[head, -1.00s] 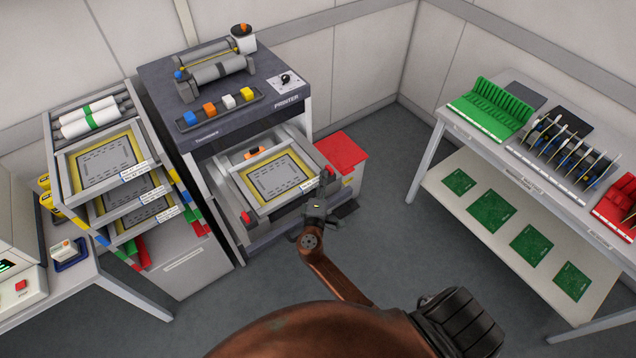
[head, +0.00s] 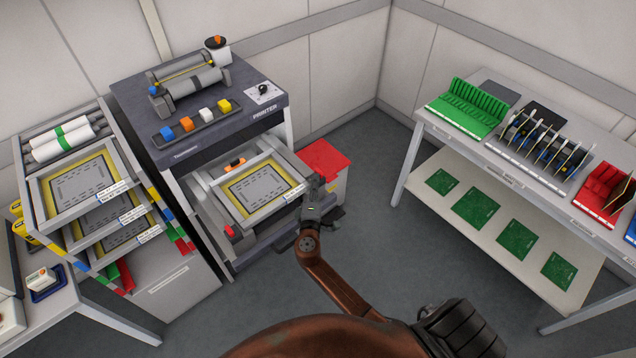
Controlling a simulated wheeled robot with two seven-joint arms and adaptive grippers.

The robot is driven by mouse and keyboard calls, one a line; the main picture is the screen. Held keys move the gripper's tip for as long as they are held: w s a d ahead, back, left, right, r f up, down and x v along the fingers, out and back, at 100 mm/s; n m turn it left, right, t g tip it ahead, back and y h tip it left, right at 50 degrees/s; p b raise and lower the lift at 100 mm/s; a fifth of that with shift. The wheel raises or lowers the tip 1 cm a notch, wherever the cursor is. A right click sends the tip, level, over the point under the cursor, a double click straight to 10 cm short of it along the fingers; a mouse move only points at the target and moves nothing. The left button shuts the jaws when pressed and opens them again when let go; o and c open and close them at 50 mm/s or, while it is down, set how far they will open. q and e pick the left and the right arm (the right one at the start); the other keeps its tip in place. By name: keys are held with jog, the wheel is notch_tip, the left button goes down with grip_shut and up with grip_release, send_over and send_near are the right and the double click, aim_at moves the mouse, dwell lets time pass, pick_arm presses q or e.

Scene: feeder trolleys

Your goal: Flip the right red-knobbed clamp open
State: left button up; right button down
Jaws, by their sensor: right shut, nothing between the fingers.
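The stencil frame (head: 285,204) with a yellow border lies in the printer's open bay. The left clamp's red knob (head: 229,231) shows at the frame's front left corner. The right red-knobbed clamp, at the front right corner, is hidden behind or beside my right gripper and I cannot make out its position. My right gripper (head: 315,183) is shut and empty at that corner, its fingers pointing up toward the bay. Whether it touches the clamp cannot be told. My left gripper is not in view.
The printer (head: 255,128) carries a tray of coloured blocks on top. A red-topped bin (head: 326,160) stands close to the right of my right gripper. A rack of stencil frames (head: 40,205) is at the left. A table (head: 408,165) with board racks stands at the right, with clear floor between.

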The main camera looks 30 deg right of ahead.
aim_at(306, 187)
jog(key=shift+s+a+f+b, duration=0.15)
jog(key=shift+a+b, duration=0.15)
jog(key=shift+a, duration=0.7)
jog(key=shift+s+a+b, duration=0.15)
jog(key=shift+a+b, duration=0.1)
jog(key=shift+a, duration=0.7)
jog(key=v, duration=1)
